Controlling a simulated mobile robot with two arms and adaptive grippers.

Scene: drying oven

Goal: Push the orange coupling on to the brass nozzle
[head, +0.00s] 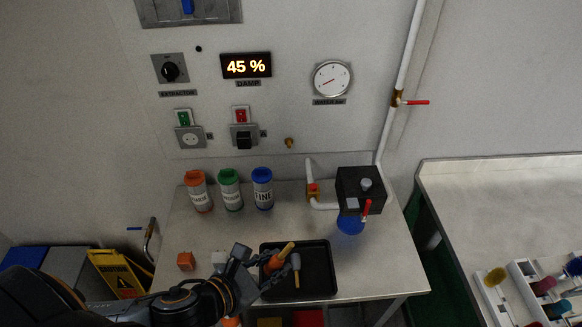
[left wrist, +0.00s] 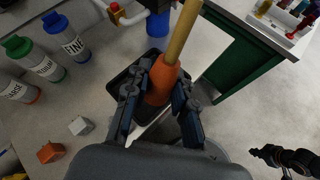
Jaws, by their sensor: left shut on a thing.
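The brass nozzle (head: 289,142) is a small fitting on the wall panel, below and left of the round gauge. My left gripper (head: 277,265) is over the black tray and well below the nozzle. It is shut on a tapered orange piece that I take for the orange coupling (head: 273,264); a tan rod or tube extends from it. In the left wrist view the coupling (left wrist: 162,80) sits between both fingers, its tan part pointing up and away. The coupling and nozzle are clearly apart. A dark gripper, apparently my right one (left wrist: 268,155), shows at the wrist view's lower right; its jaws are unclear.
The black tray (head: 325,288) lies at the table's front. Three capped bottles, orange (head: 198,192), green (head: 230,190) and blue (head: 262,188), stand at the back. A black box with a red lever (head: 357,188) stands right of them. An orange block (head: 186,261) lies left.

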